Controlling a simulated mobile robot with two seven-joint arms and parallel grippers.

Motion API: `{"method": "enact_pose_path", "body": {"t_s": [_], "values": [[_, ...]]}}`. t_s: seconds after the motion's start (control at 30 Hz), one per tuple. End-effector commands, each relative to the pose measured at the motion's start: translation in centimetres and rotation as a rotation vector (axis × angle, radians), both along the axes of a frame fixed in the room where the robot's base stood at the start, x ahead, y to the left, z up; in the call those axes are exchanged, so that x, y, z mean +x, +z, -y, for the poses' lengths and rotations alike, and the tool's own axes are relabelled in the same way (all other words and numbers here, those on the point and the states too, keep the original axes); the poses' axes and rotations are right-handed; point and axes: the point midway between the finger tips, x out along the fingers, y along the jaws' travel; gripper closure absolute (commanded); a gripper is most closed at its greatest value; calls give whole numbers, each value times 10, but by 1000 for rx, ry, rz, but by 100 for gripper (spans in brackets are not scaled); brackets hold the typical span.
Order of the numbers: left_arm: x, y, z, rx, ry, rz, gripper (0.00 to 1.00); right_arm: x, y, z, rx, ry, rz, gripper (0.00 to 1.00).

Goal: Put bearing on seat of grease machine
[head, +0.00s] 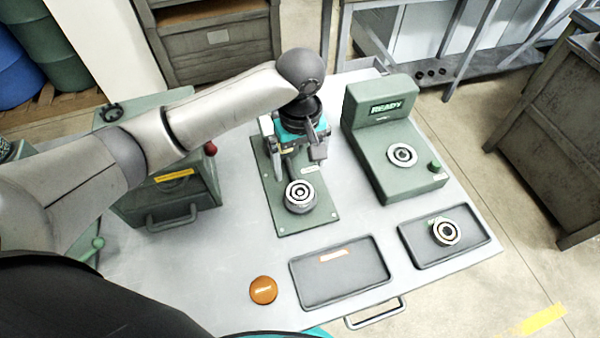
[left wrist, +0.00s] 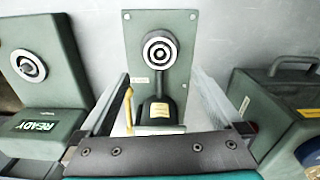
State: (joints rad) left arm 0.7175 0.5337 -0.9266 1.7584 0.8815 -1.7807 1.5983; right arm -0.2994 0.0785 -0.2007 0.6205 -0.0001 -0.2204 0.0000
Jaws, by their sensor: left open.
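A ringed, bearing-like part (head: 300,195) sits on the round seat at the front of the middle green plate machine (head: 322,212). It also shows in the left wrist view (left wrist: 160,50). My left gripper (head: 297,148) is open over the back of this machine, behind the ringed part. In the left wrist view its fingers (left wrist: 160,84) are spread, with the machine's dark column between them in the picture and nothing gripped. Another ringed part (head: 402,155) is on the green READY machine (head: 372,135). A third (head: 445,232) lies in the right tray (head: 472,242). My right gripper is not in view.
An empty dark tray (head: 340,278) and an orange disc (head: 263,290) lie at the table's front. A green box with a handle (head: 165,200) stands left of the middle machine. A green knob (head: 434,167) stands on the READY machine. Bare table lies left of the disc.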

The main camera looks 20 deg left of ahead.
Motion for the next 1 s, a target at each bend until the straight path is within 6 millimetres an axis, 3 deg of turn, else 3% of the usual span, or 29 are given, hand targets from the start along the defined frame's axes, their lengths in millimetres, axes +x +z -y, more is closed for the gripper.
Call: {"method": "enact_pose_path", "body": {"t_s": [0.1,0.23,1.0], "values": [[1,17,1,-2,1,1,0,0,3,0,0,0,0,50],[0,24,0,-1,1,0,0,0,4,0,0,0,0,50],[0,24,0,-1,1,-1,0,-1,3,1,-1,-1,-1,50]]}}
